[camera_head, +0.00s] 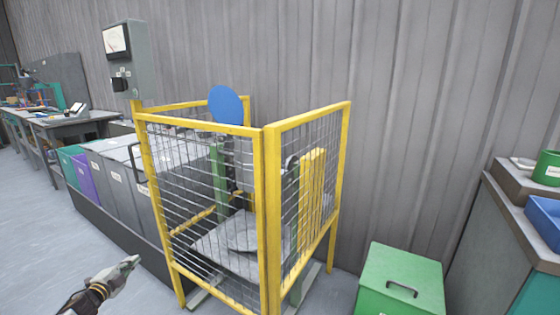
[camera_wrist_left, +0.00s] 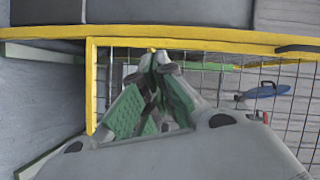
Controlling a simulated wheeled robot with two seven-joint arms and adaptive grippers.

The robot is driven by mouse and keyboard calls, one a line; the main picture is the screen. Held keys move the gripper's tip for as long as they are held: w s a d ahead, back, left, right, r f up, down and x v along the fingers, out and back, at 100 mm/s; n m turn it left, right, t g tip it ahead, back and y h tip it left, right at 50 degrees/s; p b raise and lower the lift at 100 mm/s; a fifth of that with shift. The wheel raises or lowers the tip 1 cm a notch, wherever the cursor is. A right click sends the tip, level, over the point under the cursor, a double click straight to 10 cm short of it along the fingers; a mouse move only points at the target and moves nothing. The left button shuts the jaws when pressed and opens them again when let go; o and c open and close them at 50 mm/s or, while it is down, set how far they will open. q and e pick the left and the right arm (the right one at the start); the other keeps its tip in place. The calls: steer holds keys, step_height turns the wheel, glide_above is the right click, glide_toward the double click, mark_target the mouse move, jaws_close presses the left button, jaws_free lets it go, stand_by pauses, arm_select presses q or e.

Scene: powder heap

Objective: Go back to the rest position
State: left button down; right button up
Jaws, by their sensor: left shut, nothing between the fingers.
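My left gripper (camera_head: 130,262) shows at the lower left of the head view, in front of the yellow-framed cage and apart from it. It is shut and empty. In the left wrist view its two fingers (camera_wrist_left: 160,62) meet at the tips, with green pads on their inner sides. The yellow cage (camera_head: 271,200) with wire mesh stands in the middle of the head view. Its yellow frame also crosses the top of the left wrist view (camera_wrist_left: 220,40). My right gripper is in neither view.
A machine with a round grey plate (camera_head: 245,236) sits inside the cage, and a blue disc (camera_head: 225,104) rises above it. Grey bins (camera_head: 112,181) line the left. A green lidded box (camera_head: 402,278) stands at lower right beside a counter (camera_head: 492,245). Open floor (camera_head: 60,235) lies at left.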

arm_select(q)
steer(key=s+d+f+n+g+y, duration=0.1)
steer(key=s+d+f+n+g, duration=0.3)
steer(key=s+d, duration=0.5)
steer(key=s+d+f+n+g+y, duration=0.2)
steer(key=s+d+f+n, duration=0.3)
steer(key=d, duration=0.9)
steer(key=s+d+r+n+g+h, duration=0.1)
steer(key=s+d+g, duration=0.1)
steer(key=s+d, duration=0.2)
steer(key=s+d+r+n+g, duration=0.1)
steer(key=s+d, duration=0.3)
steer(key=s, duration=0.7)
steer(key=s+d+r+n+g+h, duration=0.1)
steer(key=s+d+r+g, duration=0.1)
steer(key=s+d+g, duration=0.2)
steer(key=s+p, duration=0.1)
steer(key=s, duration=0.2)
steer(key=shift+s+d+r+n+h, duration=0.15)
steer(key=shift+s+d+n+h, duration=0.15)
steer(key=shift+s+d+n, duration=0.1)
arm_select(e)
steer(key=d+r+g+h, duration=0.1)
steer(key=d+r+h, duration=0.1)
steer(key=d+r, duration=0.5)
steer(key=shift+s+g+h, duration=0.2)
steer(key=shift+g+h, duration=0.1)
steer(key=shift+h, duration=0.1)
